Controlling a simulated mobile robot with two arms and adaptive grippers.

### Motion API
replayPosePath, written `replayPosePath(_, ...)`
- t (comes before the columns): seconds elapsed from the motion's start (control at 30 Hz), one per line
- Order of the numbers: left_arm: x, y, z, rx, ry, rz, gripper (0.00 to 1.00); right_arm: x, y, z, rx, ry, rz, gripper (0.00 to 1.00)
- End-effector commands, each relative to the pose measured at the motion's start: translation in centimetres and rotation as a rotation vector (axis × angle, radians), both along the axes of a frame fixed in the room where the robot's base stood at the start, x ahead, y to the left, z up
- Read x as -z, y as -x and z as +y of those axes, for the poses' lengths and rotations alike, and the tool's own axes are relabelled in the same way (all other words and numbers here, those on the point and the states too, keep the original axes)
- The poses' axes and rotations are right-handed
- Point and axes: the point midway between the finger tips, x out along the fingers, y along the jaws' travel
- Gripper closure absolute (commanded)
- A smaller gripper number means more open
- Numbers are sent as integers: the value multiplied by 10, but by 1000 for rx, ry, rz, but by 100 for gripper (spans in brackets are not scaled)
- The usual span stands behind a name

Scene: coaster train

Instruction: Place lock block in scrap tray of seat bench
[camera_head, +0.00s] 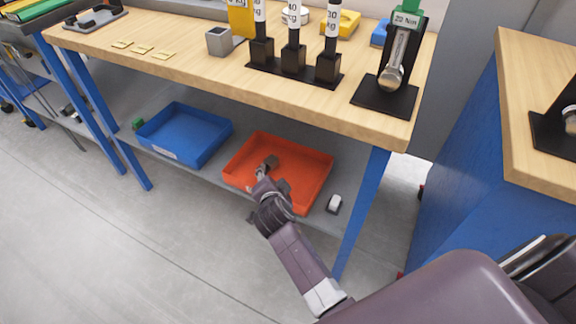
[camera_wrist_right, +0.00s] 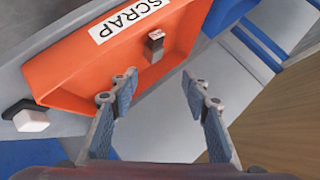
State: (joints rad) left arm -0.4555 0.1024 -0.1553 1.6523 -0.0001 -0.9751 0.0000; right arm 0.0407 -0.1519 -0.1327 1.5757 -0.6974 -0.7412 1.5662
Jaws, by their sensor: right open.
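The orange-red scrap tray (camera_head: 316,187) sits on the lower shelf of the bench; its wall and white SCRAP label also show in the right wrist view (camera_wrist_right: 80,75). A small grey-brown block (camera_head: 269,162), which looks like the lock block, is inside the tray. It also shows in the right wrist view (camera_wrist_right: 154,48), apart from the fingers. My right gripper (camera_head: 273,183) is at the tray's front side, with its fingers (camera_wrist_right: 160,80) spread and nothing between them. My left gripper is not in view.
A blue tray (camera_head: 187,135) stands left of the scrap tray. A small white and dark object (camera_head: 334,204) lies on the shelf to its right. The bench top (camera_head: 190,72) overhangs the shelf, and a blue leg (camera_head: 361,210) stands at the right.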

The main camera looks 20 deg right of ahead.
Motion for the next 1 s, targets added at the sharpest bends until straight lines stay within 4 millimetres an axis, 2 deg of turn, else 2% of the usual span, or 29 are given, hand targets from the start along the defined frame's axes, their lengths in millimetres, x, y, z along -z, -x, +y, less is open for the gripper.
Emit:
replayPosePath(0.13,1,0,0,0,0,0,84,1,3,-1,-8,9,6,57)
replayPosePath(0.23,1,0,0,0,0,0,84,5,15,-6,-47,54,40,57)
replayPosePath(0.4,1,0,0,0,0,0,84,13,60,-14,-231,220,150,57)
replayPosePath(0.47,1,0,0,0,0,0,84,25,81,-14,-321,287,210,57)
replayPosePath(0.57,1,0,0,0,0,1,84,62,125,-11,-498,387,339,57)
replayPosePath(0.67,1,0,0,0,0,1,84,121,185,-8,-704,466,506,57)
replayPosePath(0.7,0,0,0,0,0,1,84,144,212,-8,-787,487,572,57)
replayPosePath(0.8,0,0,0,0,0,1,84,189,272,-8,-967,517,698,57)
replayPosePath(0.9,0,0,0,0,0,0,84,215,315,-9,-1098,527,774,57)
replayPosePath(1.0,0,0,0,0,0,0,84,227,340,-10,-1171,530,812,57)
